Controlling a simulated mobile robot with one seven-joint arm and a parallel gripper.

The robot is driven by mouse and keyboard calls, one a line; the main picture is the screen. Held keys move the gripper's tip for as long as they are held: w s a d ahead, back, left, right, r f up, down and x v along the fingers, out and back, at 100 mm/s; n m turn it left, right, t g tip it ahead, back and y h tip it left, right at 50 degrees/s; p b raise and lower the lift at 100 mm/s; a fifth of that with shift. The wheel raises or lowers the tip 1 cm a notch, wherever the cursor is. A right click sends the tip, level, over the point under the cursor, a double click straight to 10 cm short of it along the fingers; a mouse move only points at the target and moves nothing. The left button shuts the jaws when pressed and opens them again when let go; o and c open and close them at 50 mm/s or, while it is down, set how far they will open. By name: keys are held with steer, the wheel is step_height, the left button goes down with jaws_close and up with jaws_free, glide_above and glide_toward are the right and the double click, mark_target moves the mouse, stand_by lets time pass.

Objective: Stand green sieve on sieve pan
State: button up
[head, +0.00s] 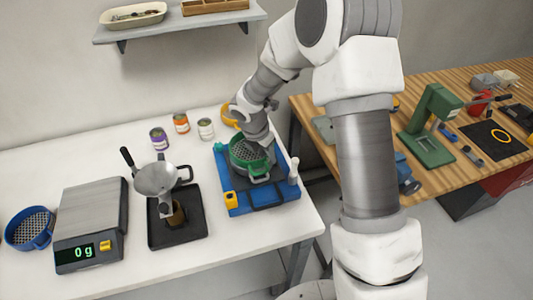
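The green sieve (247,163), a round green ring with a mesh floor and a handle at the front, sits over the blue base (266,201) on the white table. My gripper (262,143) is at the back right rim of the sieve and covers part of it. Its fingertips are hidden or too small to make out, so I cannot tell whether it is open or shut on the rim. I cannot clearly make out the sieve pan; anything under the green sieve is hidden by it. I cannot tell whether the sieve is resting or held slightly above.
A yellow-orange round item (229,116) lies behind the base, partly covered by my arm. Several cans (206,129) stand at the back. A metal funnel (155,179) stands over a black tray (190,222). A scale (90,222) and blue sieve (28,231) are left.

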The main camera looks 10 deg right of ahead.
steer(key=shift+r, duration=0.15)
steer(key=shift+r+p, duration=0.35)
steer(key=s+d+r+m, duration=0.1)
steer(key=s+r+m, duration=0.25)
steer(key=r, duration=0.55)
steer(key=s+d+r+m, duration=0.15)
steer(key=s+r, duration=0.25)
steer(key=r, duration=0.5)
steer(key=s+d+r+m+t+y, duration=0.1)
steer(key=s+r+m, duration=0.3)
steer(key=s+m, duration=0.5)
steer(key=s+d+r+m+t+y, duration=0.1)
steer(key=s+d+r+m, duration=0.3)
steer(key=s+m, duration=0.6)
steer(key=m+t, duration=0.1)
steer(key=m, duration=0.1)
steer(key=shift+s+m+y, duration=0.25)
steer(key=shift+m+y, duration=0.05)
